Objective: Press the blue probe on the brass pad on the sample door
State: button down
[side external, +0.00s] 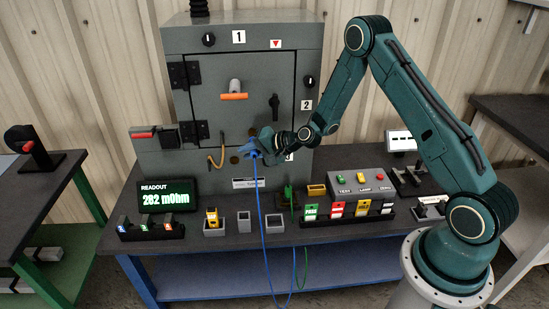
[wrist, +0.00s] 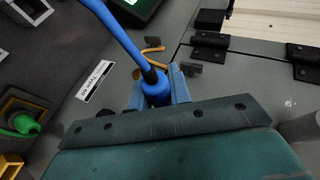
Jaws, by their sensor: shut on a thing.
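My gripper (side external: 257,148) is shut on the blue probe (wrist: 156,88), just in front of the lower part of the grey enclosure. In the wrist view the probe sits between the two blue fingers (wrist: 158,93), its cable rising toward the camera. The sample door (side external: 235,75) is closed. A brass pad (side external: 252,131) shows low on the door, just above my gripper. Another brass disc (side external: 234,159) is on the frame below the door, left of my gripper. The probe's tip is hidden; I cannot tell whether it touches anything.
The readout (side external: 166,195) shows about 282 mOhm. The green probe (side external: 288,191) stands in a holder below. Small bins, coloured tags and a button box (side external: 358,183) line the bench. The blue cable (side external: 264,230) hangs over the front edge.

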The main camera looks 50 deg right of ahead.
jog(key=shift+s+a, duration=1.65)
jog(key=shift+s, duration=0.05)
